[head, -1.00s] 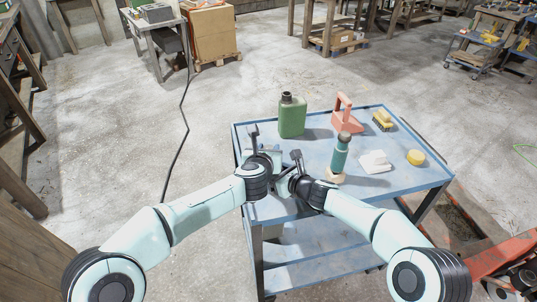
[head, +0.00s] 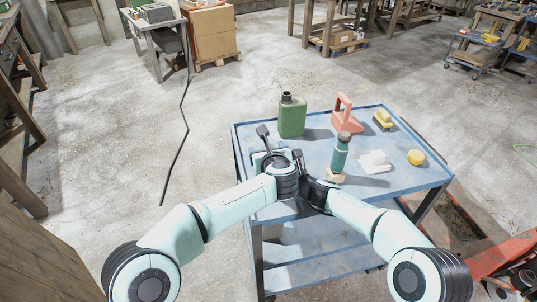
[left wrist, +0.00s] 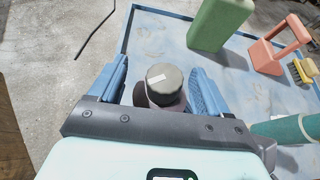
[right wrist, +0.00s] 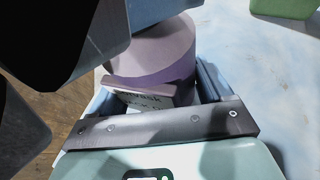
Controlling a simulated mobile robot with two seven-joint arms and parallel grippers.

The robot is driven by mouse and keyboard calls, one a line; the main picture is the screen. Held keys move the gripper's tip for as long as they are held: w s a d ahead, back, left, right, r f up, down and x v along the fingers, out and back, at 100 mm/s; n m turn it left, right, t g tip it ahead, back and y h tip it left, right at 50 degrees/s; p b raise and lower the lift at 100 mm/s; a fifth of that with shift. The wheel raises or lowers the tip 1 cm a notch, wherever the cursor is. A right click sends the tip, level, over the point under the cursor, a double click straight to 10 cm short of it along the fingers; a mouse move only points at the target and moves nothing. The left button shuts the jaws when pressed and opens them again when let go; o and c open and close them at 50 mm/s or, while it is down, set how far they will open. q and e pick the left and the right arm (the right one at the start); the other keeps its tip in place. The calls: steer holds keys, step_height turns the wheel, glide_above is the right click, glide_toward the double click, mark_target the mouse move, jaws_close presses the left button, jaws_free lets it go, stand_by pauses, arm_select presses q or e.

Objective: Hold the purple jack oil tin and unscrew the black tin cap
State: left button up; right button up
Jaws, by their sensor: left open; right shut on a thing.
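The purple tin (right wrist: 165,52) shows in the right wrist view, with a printed pale label (right wrist: 140,97) facing my right gripper (right wrist: 150,88). That gripper is shut on the tin's body. The black tin cap (left wrist: 165,84), with a white mark on top, shows in the left wrist view. My left gripper (left wrist: 160,72) is open, with its blue fingers on either side of the cap and visible gaps beside it. In the head view my left gripper (head: 280,147) is over the table's near left part; the tin is hidden there by my arms.
The blue table (head: 400,190) also bears a green can (head: 292,118), a red-orange handled container (head: 346,117), a yellow brush (head: 383,120), a teal bottle (head: 340,155), a white item (head: 375,161) and a yellow round item (head: 416,157). They stand beyond or right of my grippers.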

arm_select(q)
steer(key=shift+s+d+r, duration=0.1)
steer(key=shift+d+r, duration=0.15)
steer(key=shift+d, duration=0.05)
steer(key=shift+r, duration=1.5)
steer(key=shift+a+r, duration=0.1)
steer(key=shift+r, duration=0.1)
steer(key=shift+a+f, duration=0.1)
steer(key=shift+a, duration=0.05)
